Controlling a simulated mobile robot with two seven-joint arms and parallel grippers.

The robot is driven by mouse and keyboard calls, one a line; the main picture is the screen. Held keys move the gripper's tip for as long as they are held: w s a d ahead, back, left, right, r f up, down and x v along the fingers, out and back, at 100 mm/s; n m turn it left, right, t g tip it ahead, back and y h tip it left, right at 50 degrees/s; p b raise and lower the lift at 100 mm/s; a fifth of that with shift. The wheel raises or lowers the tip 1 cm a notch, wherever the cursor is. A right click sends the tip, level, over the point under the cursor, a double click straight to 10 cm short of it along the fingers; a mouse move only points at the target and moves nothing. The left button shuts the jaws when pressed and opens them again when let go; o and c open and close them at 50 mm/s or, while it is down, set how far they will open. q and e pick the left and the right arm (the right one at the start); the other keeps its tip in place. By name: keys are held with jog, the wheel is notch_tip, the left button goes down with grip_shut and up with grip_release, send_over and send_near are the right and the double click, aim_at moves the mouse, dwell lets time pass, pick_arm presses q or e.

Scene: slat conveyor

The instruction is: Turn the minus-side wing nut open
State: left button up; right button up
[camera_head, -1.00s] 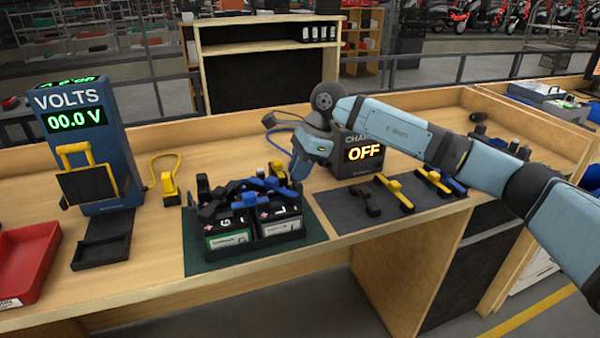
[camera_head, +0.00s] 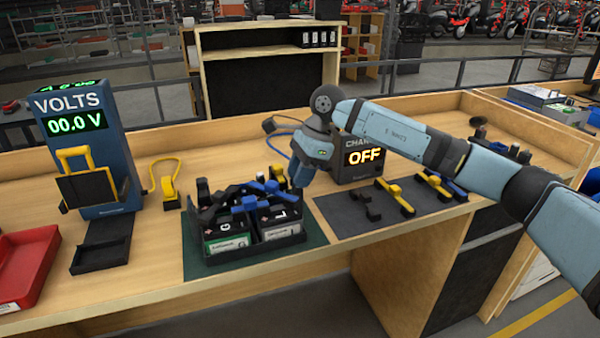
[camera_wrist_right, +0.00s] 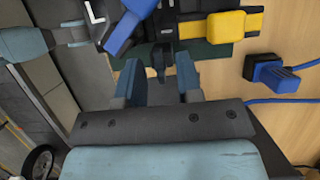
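A black tray (camera_head: 212,257) holds two dark batteries, one with a green label (camera_head: 228,243) and one with a pale label (camera_head: 283,232). Black, blue and yellow parts crowd their tops; I cannot tell which is the minus-side wing nut. My right gripper (camera_head: 299,182) is at the right rear edge of the batteries, pointing down. In the right wrist view its two fingers (camera_wrist_right: 160,78) are apart with nothing clearly held between them. A small dark part (camera_wrist_right: 160,62) shows just beyond the gap, near a yellow block (camera_wrist_right: 212,25) and a blue bar (camera_wrist_right: 128,27). My left gripper is out of view.
Yellow and black parts lie on a dark mat (camera_head: 345,215) to the right. The VOLTS meter (camera_head: 85,150) and a red bin (camera_head: 30,262) are at left.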

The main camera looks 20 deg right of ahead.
jog(key=v, duration=1.4)
jog(key=shift+f, duration=0.15)
